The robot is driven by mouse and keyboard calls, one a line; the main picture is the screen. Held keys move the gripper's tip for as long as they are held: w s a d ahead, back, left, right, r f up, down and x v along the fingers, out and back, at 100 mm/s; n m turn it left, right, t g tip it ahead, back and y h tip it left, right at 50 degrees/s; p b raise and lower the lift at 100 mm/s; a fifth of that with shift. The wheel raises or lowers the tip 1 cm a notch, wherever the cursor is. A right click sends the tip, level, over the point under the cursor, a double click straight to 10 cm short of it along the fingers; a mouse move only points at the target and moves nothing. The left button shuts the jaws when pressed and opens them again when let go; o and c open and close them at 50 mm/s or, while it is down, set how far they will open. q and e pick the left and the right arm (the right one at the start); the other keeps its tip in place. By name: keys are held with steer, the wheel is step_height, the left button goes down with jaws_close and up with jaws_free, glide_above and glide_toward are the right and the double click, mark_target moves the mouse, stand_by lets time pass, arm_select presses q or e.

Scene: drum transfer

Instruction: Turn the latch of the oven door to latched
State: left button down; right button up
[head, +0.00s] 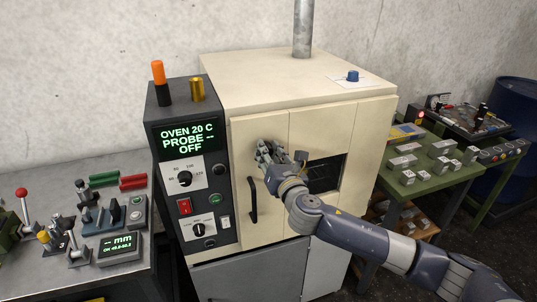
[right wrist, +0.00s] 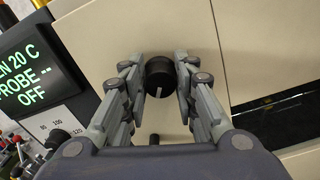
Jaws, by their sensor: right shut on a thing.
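The cream oven door (head: 265,220) looks closed and flush with the oven front. Its latch is a round black knob (right wrist: 159,72) on the door, with a short pale mark that points down in the right wrist view. My right gripper (head: 267,150) hides the knob in the head view. In the right wrist view my right gripper (right wrist: 158,66) has its grey fingers closed on the knob's left and right sides. A black door handle (head: 253,200) is below the gripper, upright on the door. My left gripper is not in view.
The oven's dark control panel (head: 204,185) stands just left of the door and reads OVEN 20 C, PROBE --, OFF. A dark window (head: 325,174) is right of the gripper. A grey bench (head: 110,270) with tools is at the left, a green table (head: 410,187) with metal blocks at the right.

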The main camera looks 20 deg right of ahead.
steer(key=m, duration=0.5)
steer(key=shift+d+m+b, duration=0.1)
steer(key=shift+m+b, duration=0.2)
steer(key=shift+b, duration=0.1)
steer(key=m, duration=0.5)
steer(key=shift+f+m, duration=0.1)
steer(key=shift+m, duration=0.3)
steer(key=o, duration=1)
steer(key=shift+d, duration=0.1)
steer(key=shift+o, duration=0.2)
steer(key=shift+s, duration=0.1)
steer(key=s, duration=1.1)
steer(key=shift+s+d, duration=0.2)
steer(key=shift+s, duration=0.2)
